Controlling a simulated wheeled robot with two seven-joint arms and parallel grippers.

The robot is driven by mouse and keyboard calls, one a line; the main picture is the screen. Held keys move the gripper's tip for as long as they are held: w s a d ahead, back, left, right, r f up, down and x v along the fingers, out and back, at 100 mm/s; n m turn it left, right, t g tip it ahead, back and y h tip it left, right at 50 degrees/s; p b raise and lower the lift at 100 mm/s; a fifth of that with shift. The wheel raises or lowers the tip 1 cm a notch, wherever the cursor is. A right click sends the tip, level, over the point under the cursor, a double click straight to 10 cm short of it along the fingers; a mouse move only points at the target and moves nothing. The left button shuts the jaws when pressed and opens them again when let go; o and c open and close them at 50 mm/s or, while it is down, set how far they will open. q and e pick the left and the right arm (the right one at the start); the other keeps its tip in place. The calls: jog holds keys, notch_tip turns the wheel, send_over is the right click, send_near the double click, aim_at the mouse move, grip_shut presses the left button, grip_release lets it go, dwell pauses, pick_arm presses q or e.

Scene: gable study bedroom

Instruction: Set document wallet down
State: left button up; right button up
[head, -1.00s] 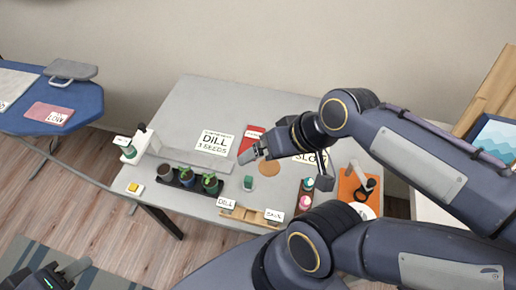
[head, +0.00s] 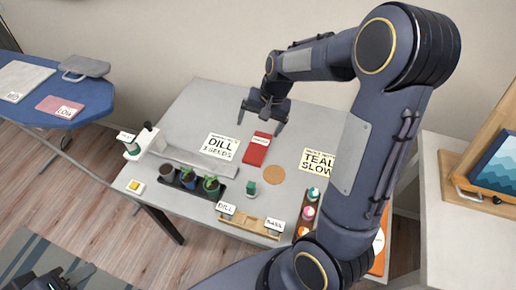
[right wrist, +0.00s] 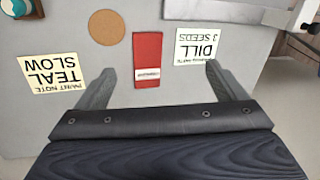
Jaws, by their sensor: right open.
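A flat red item with a white label, which looks like the document wallet (head: 256,150), lies on the grey table (head: 190,122) between the dill card and the cork disc. In the right wrist view the wallet (right wrist: 147,55) lies flat, between and beyond my fingertips, its label towards me. My right gripper (head: 263,115) is open and empty, above the table at the wallet's far end. No contact with the wallet shows. My left gripper (head: 62,280) is only partly in view at the bottom left corner, and its jaws are unclear.
A dill card (head: 221,147) lies left of the wallet, a teal paint note (head: 318,162) to the right. A cork disc (head: 274,175), a potted plant tray (head: 223,196) and a wooden rack (head: 250,222) are nearer the front. A blue ironing board (head: 85,110) stands left. The table's back left is clear.

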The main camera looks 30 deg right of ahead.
aim_at(258, 147)
jog(key=w+f, duration=0.2)
jog(key=f, duration=0.2)
jog(key=w+d+f+m+g+h, duration=0.1)
jog(key=w+f, duration=0.1)
jog(key=f, duration=0.2)
jog(key=w+d+f+h, duration=0.1)
jog(key=w+f, duration=0.1)
jog(key=f, duration=0.2)
jog(key=shift+w+d+f+m+g, duration=0.25)
jog(key=shift+w+f+m+g, duration=0.05)
jog(key=shift+w+g, duration=0.1)
jog(key=f, duration=0.2)
jog(key=f+p, duration=0.1)
jog(key=f, duration=0.1)
jog(key=d+f+p, duration=0.1)
jog(key=f, duration=0.2)
jog(key=shift+w, duration=0.3)
jog(key=shift+f+p, duration=0.35)
jog(key=shift+f, duration=0.2)
jog(key=c, duration=1.2)
jog(key=shift+c, duration=0.2)
jog(key=shift+r, duration=0.15)
